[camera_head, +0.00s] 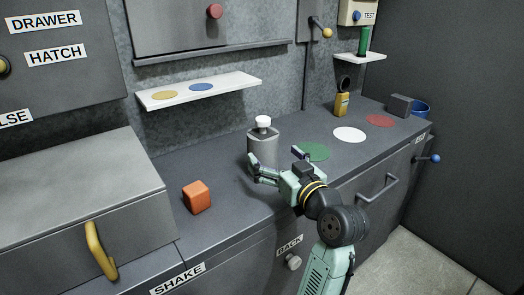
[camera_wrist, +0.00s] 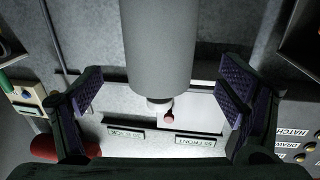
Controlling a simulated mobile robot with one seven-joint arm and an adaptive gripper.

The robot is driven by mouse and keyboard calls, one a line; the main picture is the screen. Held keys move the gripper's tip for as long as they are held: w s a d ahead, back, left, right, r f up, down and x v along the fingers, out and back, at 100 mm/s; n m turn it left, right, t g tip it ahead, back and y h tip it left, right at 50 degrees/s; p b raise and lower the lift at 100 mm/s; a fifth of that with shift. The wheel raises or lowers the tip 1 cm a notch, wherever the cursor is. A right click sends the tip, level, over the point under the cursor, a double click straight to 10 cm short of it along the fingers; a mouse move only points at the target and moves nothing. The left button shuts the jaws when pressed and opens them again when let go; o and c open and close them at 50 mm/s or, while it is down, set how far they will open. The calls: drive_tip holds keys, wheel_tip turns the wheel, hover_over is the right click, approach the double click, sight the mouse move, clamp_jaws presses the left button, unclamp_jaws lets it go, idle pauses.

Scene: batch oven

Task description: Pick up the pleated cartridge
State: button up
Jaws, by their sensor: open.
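A grey cylinder with a white cap (camera_head: 263,143) stands upright on the dark counter (camera_head: 240,205); it is the likeliest match for the pleated cartridge, though I can make out no pleats. My gripper (camera_head: 272,160) is open just in front of it, low and close to its right side. In the wrist view the cylinder (camera_wrist: 159,45) fills the middle, between the two spread fingers (camera_wrist: 161,90), with clear gaps on both sides. Its white neck points down in that picture. Whether the fingertips reach around it is unclear.
An orange block (camera_head: 197,197) lies left on the counter. Green (camera_head: 314,152), white (camera_head: 350,134) and red (camera_head: 380,120) discs mark the counter to the right. A yellow ringed item (camera_head: 342,98) and a blue container (camera_head: 420,107) stand farther back. A white shelf (camera_head: 235,88) overhangs behind.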

sight(264, 143)
drive_tip(key=x, duration=0.2)
drive_tip(key=p+x, duration=0.1)
drive_tip(key=x, duration=0.1)
drive_tip(key=r+p+x, duration=0.1)
drive_tip(key=x, duration=0.1)
drive_tip(key=shift+w+f, duration=0.1)
drive_tip(key=shift+f, duration=0.05)
drive_tip(key=shift+c, duration=0.5)
drive_tip(key=c, duration=1.5)
